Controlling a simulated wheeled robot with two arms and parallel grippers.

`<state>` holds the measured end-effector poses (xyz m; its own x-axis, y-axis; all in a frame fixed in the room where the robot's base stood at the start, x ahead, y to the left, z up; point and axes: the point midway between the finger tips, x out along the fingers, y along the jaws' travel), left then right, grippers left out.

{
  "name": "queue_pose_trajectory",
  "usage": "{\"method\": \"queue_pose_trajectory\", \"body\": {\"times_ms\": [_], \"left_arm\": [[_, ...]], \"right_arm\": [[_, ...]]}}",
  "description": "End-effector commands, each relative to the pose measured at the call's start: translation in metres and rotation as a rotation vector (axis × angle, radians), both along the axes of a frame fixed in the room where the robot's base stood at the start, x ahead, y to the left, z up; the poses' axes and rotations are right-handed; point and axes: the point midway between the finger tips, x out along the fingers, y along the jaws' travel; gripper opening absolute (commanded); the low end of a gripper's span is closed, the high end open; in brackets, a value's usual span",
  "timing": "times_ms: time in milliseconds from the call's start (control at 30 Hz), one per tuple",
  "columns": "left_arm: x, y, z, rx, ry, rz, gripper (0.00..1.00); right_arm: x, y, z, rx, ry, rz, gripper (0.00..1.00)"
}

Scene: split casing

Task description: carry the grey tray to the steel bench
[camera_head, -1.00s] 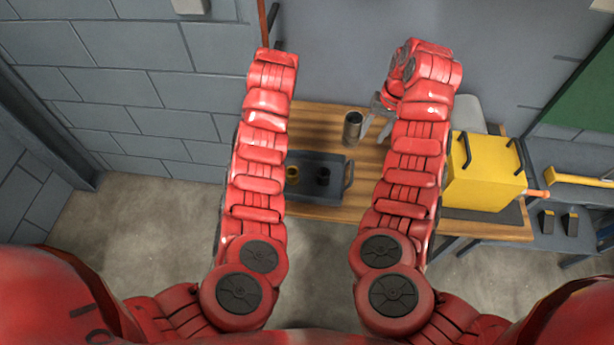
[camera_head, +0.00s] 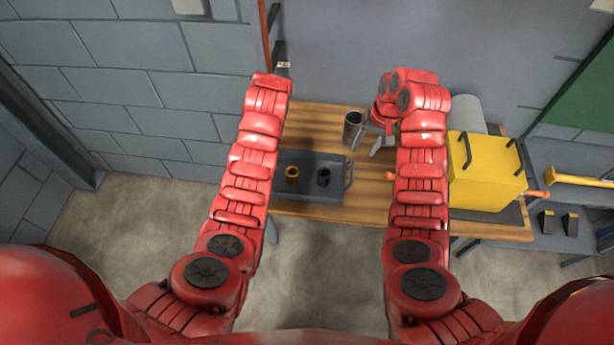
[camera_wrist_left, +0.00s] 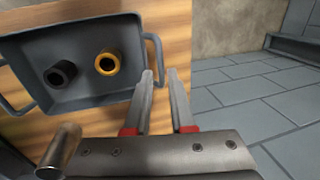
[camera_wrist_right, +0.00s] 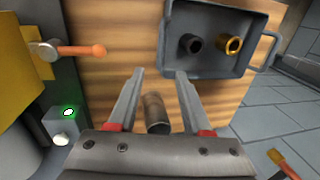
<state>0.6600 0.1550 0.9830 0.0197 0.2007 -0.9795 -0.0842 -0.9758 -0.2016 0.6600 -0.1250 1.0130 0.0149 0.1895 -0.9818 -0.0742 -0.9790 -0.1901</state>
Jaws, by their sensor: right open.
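The grey tray (camera_head: 312,192) lies on the wooden table, a handle at each end, with a black ring (camera_head: 323,177) and a brass ring (camera_head: 292,172) inside. It also shows in the left wrist view (camera_wrist_left: 95,35) and the right wrist view (camera_wrist_right: 207,25). My left gripper (camera_wrist_left: 160,73) is open and empty, its fingertips near the tray handle at the brass-ring end; the arm mostly hides it in the head view. My right gripper (camera_head: 375,147) is open and empty above the table, right of the tray; its fingers also show in the right wrist view (camera_wrist_right: 160,73). A grey bench (camera_head: 590,215) stands at the right.
A dark metal cylinder (camera_head: 352,127) stands behind the tray, close to my right gripper. A yellow box (camera_head: 485,175) fills the table's right end. A yellow-handled tool (camera_head: 575,178) and dark blocks (camera_head: 548,222) are on the grey bench. Bare floor lies in front.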

Motion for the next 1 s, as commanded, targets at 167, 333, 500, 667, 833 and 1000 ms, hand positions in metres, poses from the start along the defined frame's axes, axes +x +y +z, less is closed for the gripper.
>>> {"method": "queue_pose_trajectory", "body": {"times_ms": [167,333,500,667,833,1000], "left_arm": [[-0.001,0.005,-0.019,0.0,0.009,0.003,0.22],[-0.001,0.007,-0.039,0.001,0.009,-0.002,0.22],[-0.001,0.015,-0.072,0.002,0.009,0.0,0.22],[0.001,0.019,-0.093,0.001,0.005,-0.001,0.22],[0.001,0.022,-0.106,0.002,0.006,-0.001,0.22],[0.002,0.022,-0.11,0.0,0.001,-0.002,0.22]], "right_arm": [[0.0,0.004,-0.016,-0.001,0.004,0.002,0.49],[0.0,0.009,-0.038,0.0,0.003,0.002,0.49],[0.0,0.015,-0.071,0.0,0.006,0.001,0.49],[0.001,0.019,-0.093,0.0,0.004,0.0,0.49],[0.001,0.021,-0.106,0.0,0.002,0.001,0.49],[0.001,0.022,-0.111,-0.002,0.002,0.002,0.49]]}}
